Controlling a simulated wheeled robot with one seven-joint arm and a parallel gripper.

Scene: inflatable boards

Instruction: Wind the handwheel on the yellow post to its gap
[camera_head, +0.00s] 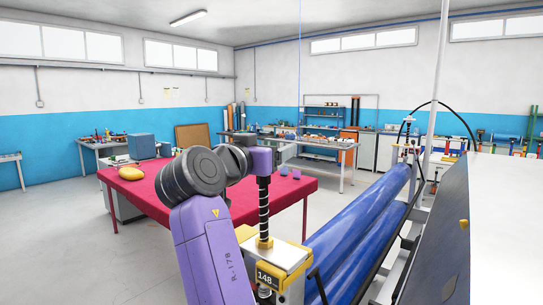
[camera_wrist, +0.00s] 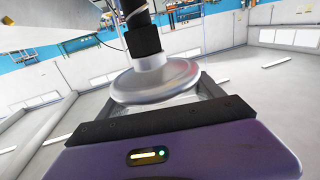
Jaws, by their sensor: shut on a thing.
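The silver handwheel (camera_wrist: 155,82) is a round, smooth disc on a dark stem (camera_wrist: 143,38) in the wrist view. My gripper (camera_wrist: 158,92) has its fingers on either side of the disc and is shut on it. The screw stands upright on a yellow-edged block (camera_head: 268,277) marked 148. I cannot make out the gap in either view.
Rolled blue inflatable material (camera_head: 355,230) lies right of the block, beside a rail and a large grey panel (camera_head: 447,235). A red-topped table (camera_head: 150,195) with a yellow object (camera_head: 131,173) stands behind my arm. The floor at left is clear.

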